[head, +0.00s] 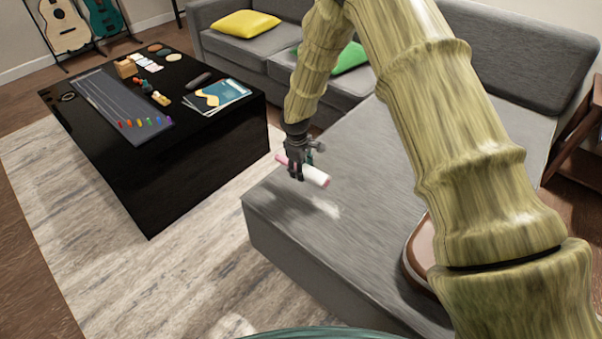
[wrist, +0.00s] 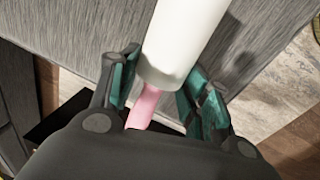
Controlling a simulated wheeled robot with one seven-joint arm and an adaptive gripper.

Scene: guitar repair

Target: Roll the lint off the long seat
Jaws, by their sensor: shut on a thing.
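My gripper (head: 299,171) is shut on a lint roller with a white roll (head: 314,175) and a pink handle (head: 282,159). In the wrist view the pink handle (wrist: 144,106) lies between the dark green fingers, and the white roll (wrist: 180,40) points away from them. The roller is over the grey long seat (head: 352,222), near its left edge. Whether it touches the cushion I cannot tell. A pale fuzzy patch of lint (head: 325,208) lies on the seat just in front of the roller, beside its shadow.
A black table (head: 190,172) with tools, cards and magazines stands left of the seat across a pale rug (head: 180,270). A yellow cushion (head: 246,24) and a green cushion (head: 348,58) lie on the sofa. A brown rounded object (head: 417,258) sits on the seat, partly behind my arm.

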